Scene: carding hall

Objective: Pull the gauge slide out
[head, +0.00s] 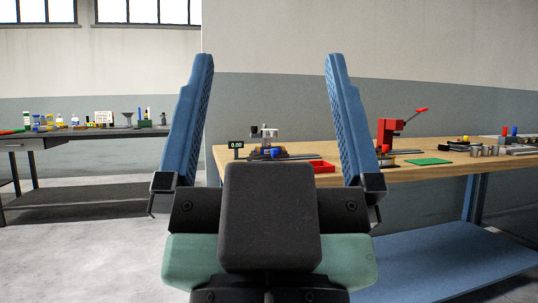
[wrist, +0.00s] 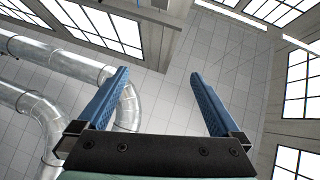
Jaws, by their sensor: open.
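My gripper (head: 270,57) is open and empty, its two blue fingers spread wide and pointing up in the head view. In the wrist view my gripper (wrist: 159,73) has only ceiling, windows and ducts beyond it. A small gauge device (head: 268,135) with a blue knob (head: 275,152) stands on the wooden bench, well beyond my gripper and apart from it. A small dark display (head: 236,145) reading 0.00 is at its left. The slide is too small to tell apart, and my gripper's body hides part of the bench front.
The wooden bench (head: 430,173) also bears a red tray (head: 322,167), a red lever press (head: 390,132), a green mat (head: 429,161) and several metal cylinders. A dark bench (head: 75,135) with bottles stands far left. Open floor (head: 90,240) lies at left.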

